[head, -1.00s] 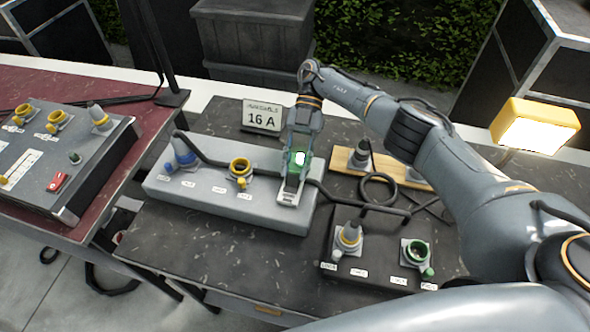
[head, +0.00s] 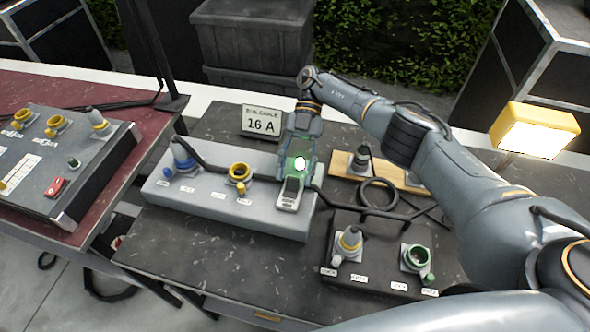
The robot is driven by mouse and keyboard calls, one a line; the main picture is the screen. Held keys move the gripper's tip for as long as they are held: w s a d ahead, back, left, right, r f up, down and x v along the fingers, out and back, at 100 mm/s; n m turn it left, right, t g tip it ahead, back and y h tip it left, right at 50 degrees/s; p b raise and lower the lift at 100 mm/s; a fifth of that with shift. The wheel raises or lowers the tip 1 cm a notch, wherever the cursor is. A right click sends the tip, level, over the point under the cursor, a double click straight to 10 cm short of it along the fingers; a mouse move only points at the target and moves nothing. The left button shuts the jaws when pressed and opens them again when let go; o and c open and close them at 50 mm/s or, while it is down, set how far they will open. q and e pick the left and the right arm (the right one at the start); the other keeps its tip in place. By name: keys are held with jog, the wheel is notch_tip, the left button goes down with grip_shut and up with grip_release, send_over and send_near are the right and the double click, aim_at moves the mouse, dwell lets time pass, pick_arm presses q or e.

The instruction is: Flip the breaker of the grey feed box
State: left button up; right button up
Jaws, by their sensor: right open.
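A light grey box (head: 215,206) with a blue plug (head: 183,155), a yellow socket (head: 238,175) and small labels lies across the middle table. My right gripper (head: 290,193) is open and points down over the right end of this box. A red switch (head: 55,187) sits on another grey box (head: 90,172) on the left table. I cannot tell from the labels which box is the feed box. My left gripper is out of view.
A sign reading 16 A (head: 262,122) stands behind the light grey box. A dark box (head: 345,285) with a yellow-ringed plug and a green socket is at the lower right. Black cable (head: 375,212) loops between them. A lit yellow lamp (head: 535,130) is at right.

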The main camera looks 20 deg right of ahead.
notch_tip(320, 180, up, 10)
dwell(0.5)
jog(key=shift+f, duration=0.15)
